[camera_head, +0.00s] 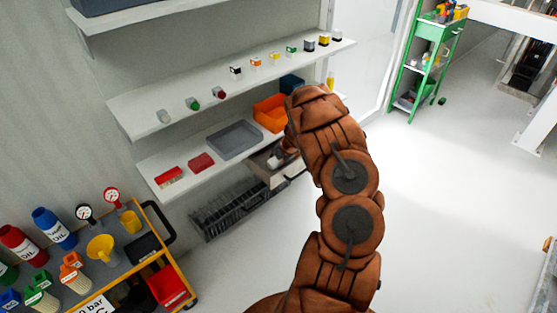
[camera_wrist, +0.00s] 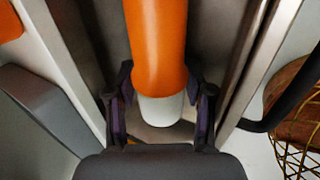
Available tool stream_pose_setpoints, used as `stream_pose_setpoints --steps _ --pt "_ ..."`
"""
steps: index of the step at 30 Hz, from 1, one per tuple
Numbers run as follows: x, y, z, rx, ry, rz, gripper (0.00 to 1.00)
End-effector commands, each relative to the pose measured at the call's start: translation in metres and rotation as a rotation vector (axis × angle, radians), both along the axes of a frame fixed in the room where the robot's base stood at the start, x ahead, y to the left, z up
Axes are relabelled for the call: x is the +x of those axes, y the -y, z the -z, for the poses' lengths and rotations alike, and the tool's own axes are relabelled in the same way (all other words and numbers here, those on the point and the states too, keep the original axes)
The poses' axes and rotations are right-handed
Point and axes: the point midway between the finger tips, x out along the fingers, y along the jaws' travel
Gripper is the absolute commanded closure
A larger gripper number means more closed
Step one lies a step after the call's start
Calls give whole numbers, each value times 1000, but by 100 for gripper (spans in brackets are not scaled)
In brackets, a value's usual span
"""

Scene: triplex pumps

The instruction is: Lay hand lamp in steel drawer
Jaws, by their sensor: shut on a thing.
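The hand lamp (camera_wrist: 158,45) shows in the wrist view as an orange cylinder with a white end, between the two dark fingers of my gripper (camera_wrist: 160,97). My gripper is shut on it. The lamp's far end runs out of the top of the picture. The steel drawer (camera_wrist: 236,75) shows around and below the lamp, with metal side walls to left and right. In the head view the drawer (camera_head: 291,170) sticks out under the lower shelf. My arm hides part of it and most of my gripper. I cannot tell whether the lamp touches the drawer floor.
A grey tray (camera_head: 235,139), an orange bin (camera_head: 270,113) and red boxes (camera_head: 201,162) stand on the lower shelf above the drawer. A dark rack (camera_head: 238,208) is left of the drawer. A loaded trolley (camera_head: 165,250) stands at lower left.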

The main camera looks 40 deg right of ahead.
Motion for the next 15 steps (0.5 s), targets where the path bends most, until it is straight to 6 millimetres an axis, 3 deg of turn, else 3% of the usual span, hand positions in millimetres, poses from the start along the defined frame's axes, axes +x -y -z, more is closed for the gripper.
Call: stream_pose_setpoints --steps 6,7,15 --pt "-1 0 2 1 -2 0 92" --pt "-1 0 2 1 -2 0 47" --pt "-1 -1 3 2 -3 0 19"
